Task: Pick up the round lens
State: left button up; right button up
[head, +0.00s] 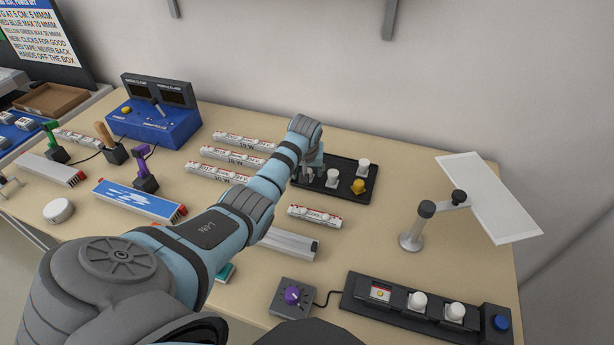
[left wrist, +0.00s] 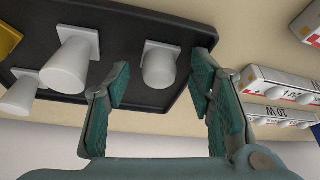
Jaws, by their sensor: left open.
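A black tray (head: 346,193) holds three white lens-like pieces on square bases and a yellow one (head: 358,186). In the left wrist view, one white piece (left wrist: 160,66) has a rounded end; I take it as the round lens. Two other white pieces (left wrist: 68,66) (left wrist: 20,95) taper to flatter ends. My left gripper (head: 309,170) is over the tray's left end. Its fingers (left wrist: 163,88) are open and apart, with the rounded piece between them in that view; contact cannot be told. In the head view my gripper partly hides this end of the tray. My right gripper is not in view.
White-and-red labelled strips (head: 236,157) lie left of the tray, and another (head: 315,216) lies in front. A blue control box (head: 155,118) stands at the back left. Bare table separates tray and stand.

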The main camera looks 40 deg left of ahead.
pick_arm(q)
jog(key=shift+r, duration=0.1)
jog(key=c, duration=0.9)
jog(key=shift+c, duration=0.2)
